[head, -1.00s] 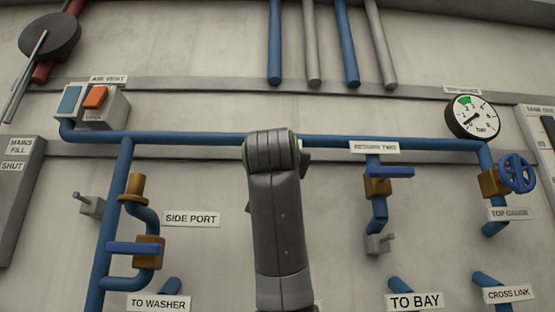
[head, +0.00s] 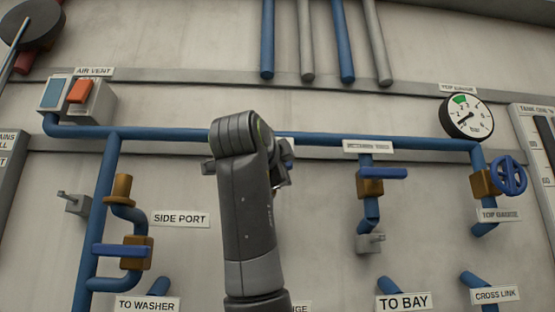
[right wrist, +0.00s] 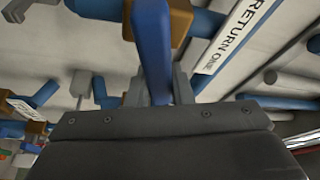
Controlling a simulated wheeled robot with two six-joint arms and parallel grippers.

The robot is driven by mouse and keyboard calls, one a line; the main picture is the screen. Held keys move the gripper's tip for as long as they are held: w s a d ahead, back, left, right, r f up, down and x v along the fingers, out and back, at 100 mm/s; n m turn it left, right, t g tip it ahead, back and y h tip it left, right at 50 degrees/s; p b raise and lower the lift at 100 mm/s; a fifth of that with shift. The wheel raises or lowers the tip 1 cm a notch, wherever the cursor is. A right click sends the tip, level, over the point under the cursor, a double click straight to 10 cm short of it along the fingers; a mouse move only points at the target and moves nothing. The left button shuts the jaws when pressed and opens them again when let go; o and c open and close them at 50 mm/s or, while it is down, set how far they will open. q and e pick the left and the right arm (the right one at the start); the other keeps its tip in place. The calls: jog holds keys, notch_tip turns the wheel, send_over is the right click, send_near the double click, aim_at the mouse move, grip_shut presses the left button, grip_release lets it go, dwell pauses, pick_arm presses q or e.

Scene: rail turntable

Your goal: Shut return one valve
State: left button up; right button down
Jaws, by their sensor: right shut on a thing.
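The return one valve shows in the right wrist view as a blue lever (right wrist: 152,45) on a brown body (right wrist: 181,22), beside a white RETURN ONE label (right wrist: 242,38). A blue pipe runs through the body, and the lever looks roughly crosswise to it there, though the steep view makes the angle uncertain. My right gripper (right wrist: 160,88) is shut on the lever, one finger on each side. In the head view my right arm rises in the middle and hides this valve and most of the gripper. My left gripper is in neither view.
The return two valve, with a blue lever (head: 384,173), is right of my arm. The side port valve, with a blue lever (head: 120,250), is to the left. A blue pipe (head: 330,139) crosses behind. A gauge (head: 467,116) and a blue handwheel (head: 509,175) stand far right.

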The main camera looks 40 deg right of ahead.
jog(key=shift+f+m+g+y+p, duration=0.2)
jog(key=shift+m+g+p, duration=0.1)
jog(key=shift+m, duration=0.6)
jog(key=shift+f+m+g+y+p, duration=0.2)
jog(key=shift+m+p, duration=0.1)
jog(key=shift+m, duration=0.6)
jog(key=shift+f, duration=0.1)
jog(key=c, duration=1.3)
grip_release()
jog(key=b+v, duration=0.4)
jog(key=v, duration=1.3)
jog(key=shift+s+a+b, duration=0.15)
jog(key=shift+s+b, duration=0.05)
jog(key=shift+b, duration=0.15)
jog(key=shift+w, duration=0.1)
